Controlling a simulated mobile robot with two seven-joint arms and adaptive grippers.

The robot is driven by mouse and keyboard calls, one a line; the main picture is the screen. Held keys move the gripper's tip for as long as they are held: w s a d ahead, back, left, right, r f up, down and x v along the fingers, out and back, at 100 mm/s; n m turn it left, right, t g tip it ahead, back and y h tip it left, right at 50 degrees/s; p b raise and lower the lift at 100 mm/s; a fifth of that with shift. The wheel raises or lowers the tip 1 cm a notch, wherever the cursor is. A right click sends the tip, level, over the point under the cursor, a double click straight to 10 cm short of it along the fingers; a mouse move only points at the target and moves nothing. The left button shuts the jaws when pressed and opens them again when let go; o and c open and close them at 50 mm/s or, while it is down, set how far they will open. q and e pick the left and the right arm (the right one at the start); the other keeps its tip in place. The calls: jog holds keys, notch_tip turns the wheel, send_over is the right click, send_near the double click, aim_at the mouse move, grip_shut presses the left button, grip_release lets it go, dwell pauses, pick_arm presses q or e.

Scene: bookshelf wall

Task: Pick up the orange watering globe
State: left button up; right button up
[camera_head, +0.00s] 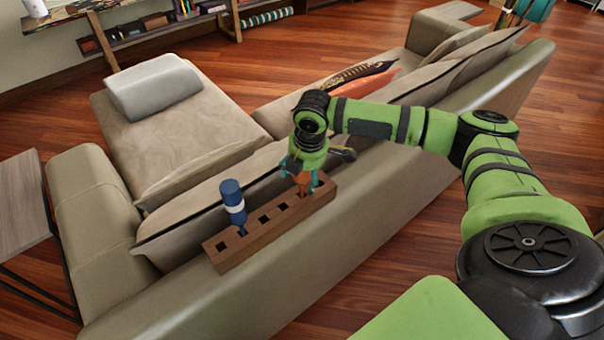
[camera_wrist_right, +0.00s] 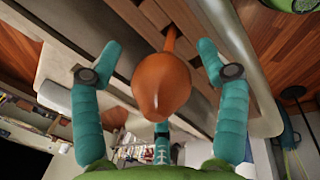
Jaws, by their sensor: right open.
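The orange watering globe (camera_head: 302,184) stands in a slot near the far right end of a brown wooden rack (camera_head: 236,256) on the sofa's back. My right gripper (camera_head: 300,174) is at the globe, with its teal fingers around it. In the right wrist view the orange bulb (camera_wrist_right: 162,88) sits between the two spread fingers of the right gripper (camera_wrist_right: 160,52), with gaps on both sides. The gripper is open. The globe's lower stem is partly hidden in the head view. My left gripper is not in view.
A blue globe with a white band (camera_head: 232,196) stands in the rack's near left part, with empty slots between it and the orange one. A side table (camera_head: 22,205) is at the left. Wooden floor lies open at the right.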

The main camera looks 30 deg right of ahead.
jog(key=c, duration=1.3)
jog(key=shift+o, duration=0.2)
